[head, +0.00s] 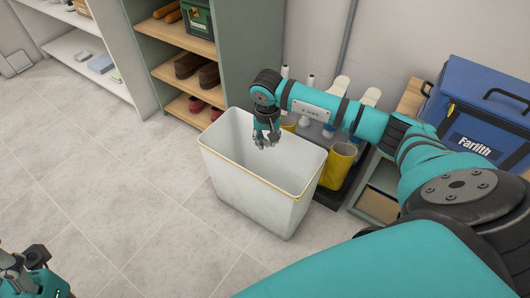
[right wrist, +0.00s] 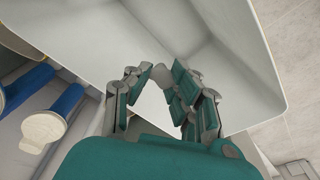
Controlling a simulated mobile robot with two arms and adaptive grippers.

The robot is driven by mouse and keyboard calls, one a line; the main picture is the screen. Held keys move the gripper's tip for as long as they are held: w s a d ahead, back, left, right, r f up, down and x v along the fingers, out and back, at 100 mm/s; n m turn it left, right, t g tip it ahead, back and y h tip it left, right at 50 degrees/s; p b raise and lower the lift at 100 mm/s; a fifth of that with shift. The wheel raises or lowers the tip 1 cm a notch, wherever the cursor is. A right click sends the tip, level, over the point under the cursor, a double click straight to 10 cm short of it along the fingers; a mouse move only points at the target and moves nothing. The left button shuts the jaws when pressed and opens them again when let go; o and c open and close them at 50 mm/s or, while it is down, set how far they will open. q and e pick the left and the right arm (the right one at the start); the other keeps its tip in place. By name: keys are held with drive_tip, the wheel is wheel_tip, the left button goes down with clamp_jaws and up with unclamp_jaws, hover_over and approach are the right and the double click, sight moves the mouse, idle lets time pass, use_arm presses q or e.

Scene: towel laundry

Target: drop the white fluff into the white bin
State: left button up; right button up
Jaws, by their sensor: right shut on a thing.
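The white bin (head: 250,195) stands open on the tiled floor, with a yellow line along its front rim. My right gripper (head: 266,142) points down over the bin's mouth, near its back rim. In the right wrist view the right gripper (right wrist: 160,80) is shut on the white fluff (right wrist: 162,75), a small pale lump between its fingertips, with the bin's inner walls behind it. The fluff is too small to make out in the head view. My left gripper (head: 14,268) is partly cut off at the lower left, away from the bin; its fingers are unclear.
Yellow boots (head: 340,165) and other footwear stand on a rack behind and right of the bin. A blue cooler (head: 475,115) sits at the right. Shelves with shoes (head: 195,72) line the back. The floor at left is clear.

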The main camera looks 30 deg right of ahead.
drive_tip(key=shift+f, duration=0.1)
drive_tip(key=o, duration=0.7)
drive_tip(key=shift+o, duration=0.2)
wheel_tip(320, 180, up, 12)
drive_tip(key=s, duration=0.1)
drive_tip(key=shift+a, duration=0.45)
drive_tip(key=shift+s, duration=0.1)
